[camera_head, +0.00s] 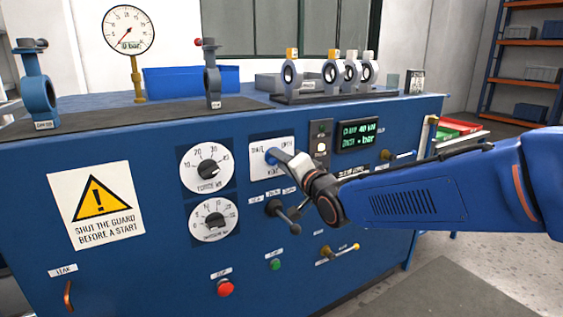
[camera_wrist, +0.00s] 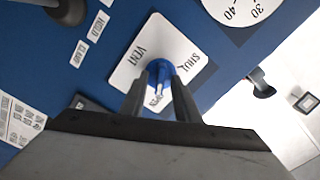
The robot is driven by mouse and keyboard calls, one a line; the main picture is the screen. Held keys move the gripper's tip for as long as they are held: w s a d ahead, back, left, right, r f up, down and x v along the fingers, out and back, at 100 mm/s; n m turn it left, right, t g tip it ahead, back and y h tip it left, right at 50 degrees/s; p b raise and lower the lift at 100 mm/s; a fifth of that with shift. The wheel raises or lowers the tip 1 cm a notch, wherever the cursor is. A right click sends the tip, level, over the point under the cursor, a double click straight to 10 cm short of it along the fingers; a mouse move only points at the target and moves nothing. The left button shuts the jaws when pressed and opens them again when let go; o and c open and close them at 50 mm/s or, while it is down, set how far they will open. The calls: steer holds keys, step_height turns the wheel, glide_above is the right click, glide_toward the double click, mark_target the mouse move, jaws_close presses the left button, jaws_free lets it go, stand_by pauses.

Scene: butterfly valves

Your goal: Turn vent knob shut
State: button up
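The vent knob (camera_wrist: 158,72) is a blue round knob with a pale pointer line, on a white plate marked VENT, SHUT and OPEN. In the wrist view the pointer line runs down toward the partly hidden OPEN label. The head view shows a blue bit of the knob (camera_head: 272,156) at the tip of my gripper (camera_head: 284,161). In the wrist view the two fingers of my gripper (camera_wrist: 158,82) stand apart, one on each side of the knob. I cannot tell whether they touch it.
Two white dials (camera_head: 207,169) sit left of the vent plate (camera_head: 262,150). A black lever (camera_head: 284,212) is just below it. A green display (camera_head: 360,134) and a small switch plate (camera_head: 320,140) are to the right. A red button (camera_head: 225,288) is low down.

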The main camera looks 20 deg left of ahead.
jaws_close()
steer(key=shift+n, duration=0.4)
steer(key=n, duration=2.3)
steer(key=shift+s+a+f, duration=0.1)
steer(key=shift+s, duration=0.05)
stand_by(0.5)
